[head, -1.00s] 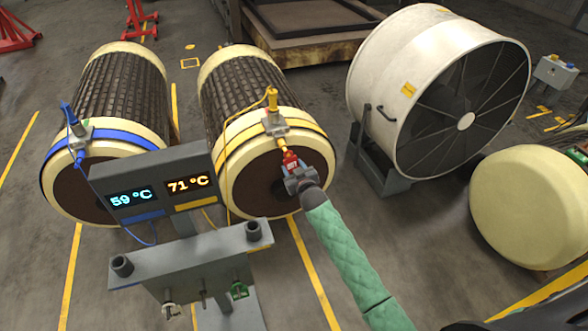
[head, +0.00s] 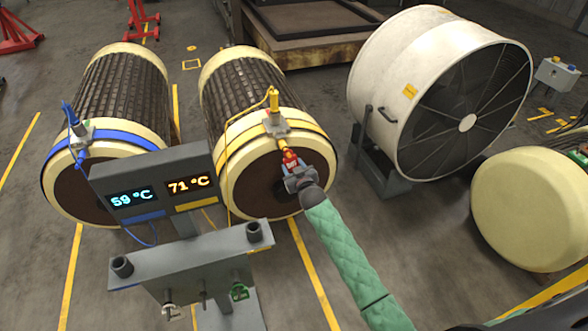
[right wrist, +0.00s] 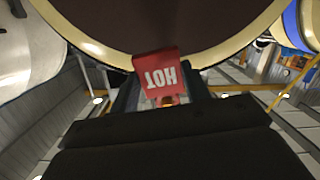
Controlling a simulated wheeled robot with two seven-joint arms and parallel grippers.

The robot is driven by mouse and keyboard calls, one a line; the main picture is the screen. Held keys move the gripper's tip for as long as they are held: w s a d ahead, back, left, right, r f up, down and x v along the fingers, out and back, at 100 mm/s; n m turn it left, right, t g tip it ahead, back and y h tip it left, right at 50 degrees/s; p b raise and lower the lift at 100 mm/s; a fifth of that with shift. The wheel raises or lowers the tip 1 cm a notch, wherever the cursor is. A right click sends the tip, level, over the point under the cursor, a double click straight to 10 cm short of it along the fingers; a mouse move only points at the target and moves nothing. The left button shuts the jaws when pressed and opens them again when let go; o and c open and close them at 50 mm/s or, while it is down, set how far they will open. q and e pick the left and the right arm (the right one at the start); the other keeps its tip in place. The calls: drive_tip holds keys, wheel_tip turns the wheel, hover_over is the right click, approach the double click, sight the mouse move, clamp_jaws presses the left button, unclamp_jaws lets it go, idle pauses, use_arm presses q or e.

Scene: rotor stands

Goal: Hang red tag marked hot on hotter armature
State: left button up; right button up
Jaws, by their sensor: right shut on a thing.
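The red tag (head: 290,157), marked HOT, is in my right gripper (head: 297,178). It also shows in the right wrist view (right wrist: 158,76), its lettering upside down. My right gripper is shut on it, just in front of the end face of the yellow-strapped armature (head: 283,196). The tag is just below the yellow-wired sensor clamp (head: 275,124); I cannot tell whether it touches. The blue-strapped armature (head: 75,190) lies to the left. The display (head: 155,187) reads 59 °C over a blue bar and 71 °C over a yellow bar. My left gripper is out of view.
A large white drum fan (head: 385,75) stands to the right. A cream round end (head: 530,205) is at far right. Yellow wires hang near my right gripper.

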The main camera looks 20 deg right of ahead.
drive_tip(key=shift+w+f, duration=0.1)
drive_tip(key=shift+w, duration=0.2)
drive_tip(key=shift+w, duration=0.3)
drive_tip(key=shift+f, duration=0.25)
idle(0.6)
drive_tip(key=o, duration=1.1)
